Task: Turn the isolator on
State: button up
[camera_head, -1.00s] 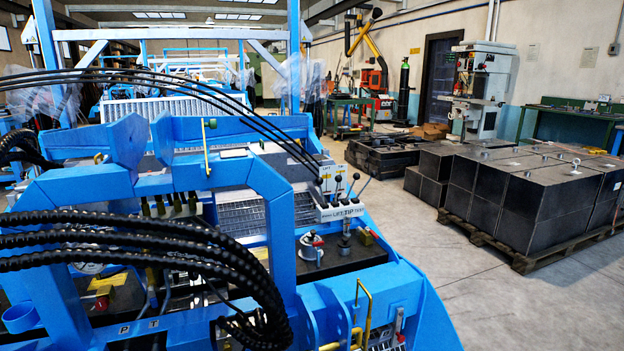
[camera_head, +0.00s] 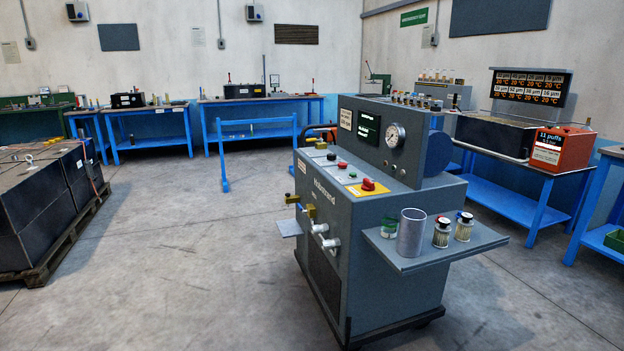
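A grey wheeled machine cart (camera_head: 380,250) stands right of centre in the head view. Its sloping top panel carries a red knob on a yellow plate (camera_head: 368,186), a smaller red button (camera_head: 342,166) and a green one beside it. I cannot tell for certain which control is the isolator; the red knob on yellow looks most like one. Its on or off position is too small to read. A lit display (camera_head: 369,129) and a round gauge (camera_head: 395,135) sit on the upright panel. My gripper is not in view.
A side shelf (camera_head: 405,262) on the cart holds a grey cylinder (camera_head: 411,232) and small jars. Black blocks on a pallet (camera_head: 62,248) stand at left. Blue benches (camera_head: 262,108) line the back and right. A blue handle frame (camera_head: 252,136) stands behind. The floor left of the cart is clear.

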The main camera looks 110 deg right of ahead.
aim_at(368, 185)
jog(key=l+z, duration=0.2)
jog(key=z, duration=0.2)
jog(key=l+z, duration=0.25)
jog(key=z, duration=0.2)
jog(key=l+z, duration=0.25)
jog(key=z, duration=0.15)
jog(key=l+z, duration=0.2)
jog(key=z, duration=0.2)
jog(key=i+l+z, duration=0.1)
jog(key=z, duration=0.35)
jog(key=i+l, duration=0.05)
jog(key=l, duration=0.05)
